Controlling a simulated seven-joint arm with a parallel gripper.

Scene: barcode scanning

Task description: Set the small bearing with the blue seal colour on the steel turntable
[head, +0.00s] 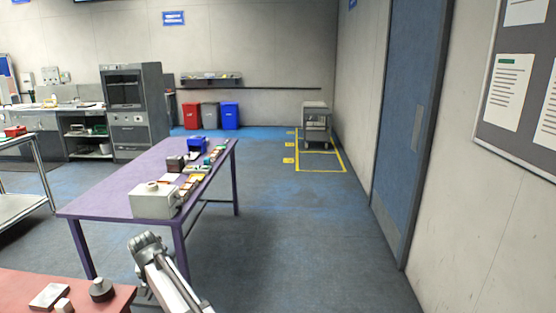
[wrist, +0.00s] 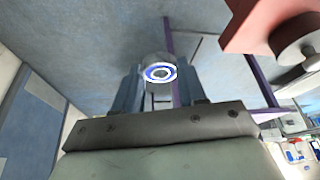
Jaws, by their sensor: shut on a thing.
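In the wrist view, a small grey bearing with a blue ring on its face (wrist: 160,72) sits between the two fingers of my gripper (wrist: 158,82). The fingers are shut on its sides, and the bearing is held in the air above the floor. In the head view, my gripper (head: 147,243) is in front of the purple table's near end and right of the red table; the bearing cannot be made out there. I cannot identify the steel turntable for sure. A pale box with a round top piece (head: 155,198) stands on the purple table's near end.
The purple table (head: 112,197) carries several small boxes and parts along its right side. The red table (head: 20,285) at lower left holds a dark round piece (head: 101,290) and a pale flat block (head: 49,296). Floor is clear right of the purple table, toward the blue door (head: 408,110).

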